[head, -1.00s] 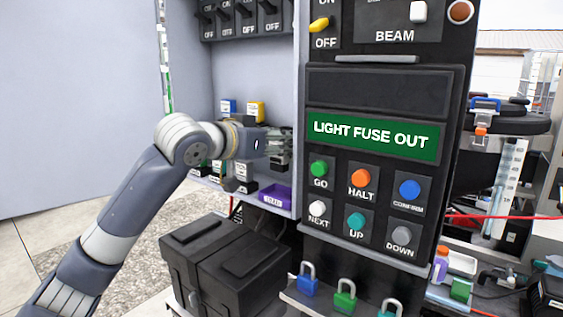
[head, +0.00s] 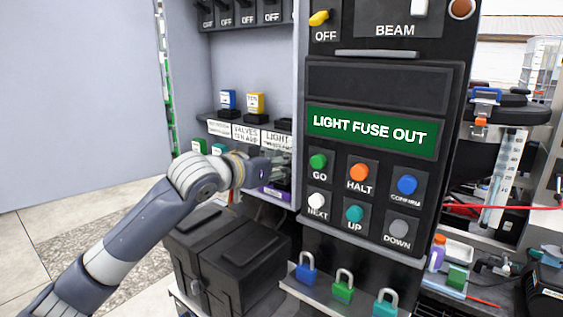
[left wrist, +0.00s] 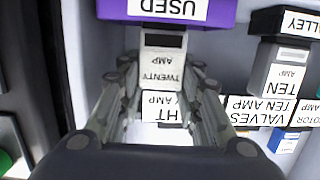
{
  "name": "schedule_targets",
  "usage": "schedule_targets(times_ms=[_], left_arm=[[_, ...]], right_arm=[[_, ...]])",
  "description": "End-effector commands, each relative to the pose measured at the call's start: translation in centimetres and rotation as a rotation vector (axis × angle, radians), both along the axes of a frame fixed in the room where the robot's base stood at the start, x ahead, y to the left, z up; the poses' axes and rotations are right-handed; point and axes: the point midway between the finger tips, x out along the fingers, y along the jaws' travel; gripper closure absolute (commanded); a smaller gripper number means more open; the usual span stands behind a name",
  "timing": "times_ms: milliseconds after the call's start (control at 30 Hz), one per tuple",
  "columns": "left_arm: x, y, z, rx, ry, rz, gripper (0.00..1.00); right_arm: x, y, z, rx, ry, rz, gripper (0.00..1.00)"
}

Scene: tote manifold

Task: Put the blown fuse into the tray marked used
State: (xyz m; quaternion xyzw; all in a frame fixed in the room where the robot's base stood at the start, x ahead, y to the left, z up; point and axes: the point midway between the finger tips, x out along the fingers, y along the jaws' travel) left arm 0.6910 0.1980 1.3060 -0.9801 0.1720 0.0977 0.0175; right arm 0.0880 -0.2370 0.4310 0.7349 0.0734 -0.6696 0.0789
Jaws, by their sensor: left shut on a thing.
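My left gripper (head: 279,172) is in the cabinet, just below the label strip, and is shut on a pale grey fuse. In the left wrist view, which is upside down, the fuse (left wrist: 162,68) reads TWENTY AMP, has a dark window, and sits between the fingers (left wrist: 162,95). The purple tray (left wrist: 222,14) marked USED lies just beyond the fuse in that view. In the head view the tray (head: 274,192) shows partly below my gripper, which hides the fuse. I cannot tell whether fuse and tray touch. My right gripper is not in view.
A blue fuse (head: 228,99) and a yellow fuse (head: 255,102) stand on the shelf above the labels. A grey TEN AMP fuse (left wrist: 282,78) is beside the gripper. The control panel (head: 372,150) stands close on the right, reading LIGHT FUSE OUT. A black box (head: 235,265) is below.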

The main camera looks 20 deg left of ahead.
Motion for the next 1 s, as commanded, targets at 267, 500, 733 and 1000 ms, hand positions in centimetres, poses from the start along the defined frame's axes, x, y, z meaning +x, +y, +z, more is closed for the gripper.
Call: schedule_targets(times_ms=[267,500,733,1000], left_arm=[[0.0,0.0,-0.2,0.0,0.0,0.0,0.48],[0.0,0.0,-0.1,0.0,0.0,0.0,0.48],[-2.0,0.8,0.3,0.003,-0.002,0.0,0.48],[-7.3,2.8,1.4,0.003,-0.002,0.002,0.48]], right_arm=[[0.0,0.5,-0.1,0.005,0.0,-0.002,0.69],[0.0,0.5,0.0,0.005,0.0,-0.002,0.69],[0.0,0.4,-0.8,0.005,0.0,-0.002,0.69],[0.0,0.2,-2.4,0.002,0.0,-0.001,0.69]])
